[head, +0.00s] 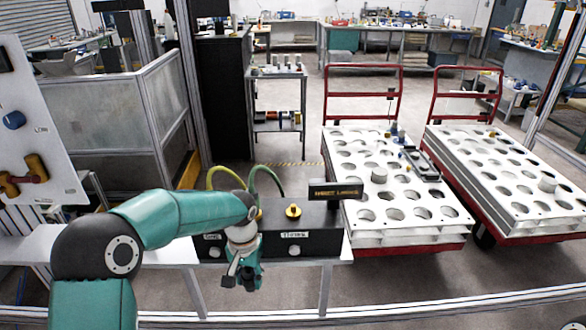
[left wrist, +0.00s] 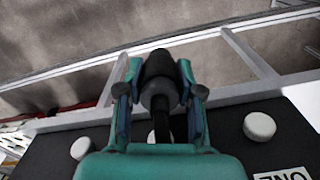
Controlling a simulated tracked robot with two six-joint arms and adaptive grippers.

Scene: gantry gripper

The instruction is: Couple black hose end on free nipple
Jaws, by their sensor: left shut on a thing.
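My left gripper (head: 243,276) hangs in front of the black box (head: 325,240) in the head view. In the left wrist view its fingers (left wrist: 160,90) are shut around a black hose end (left wrist: 159,72), a dark cylinder with a wider grey collar. The hose runs back from it toward the palm. A brass nipple (head: 293,211) stands bare on top of the box, right of my gripper and apart from it. A yellow hose (head: 222,171) and a green hose (head: 267,174) arch behind my forearm; their lower ends are partly hidden. My right gripper is not visible.
The box front has white round knobs (head: 294,250) and labels, and a black sign (head: 335,190) rises at its right end. The box rests on a light bench (head: 175,252). A panel with valves (head: 30,130) stands at left; carts with holed white tops (head: 390,190) stand right.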

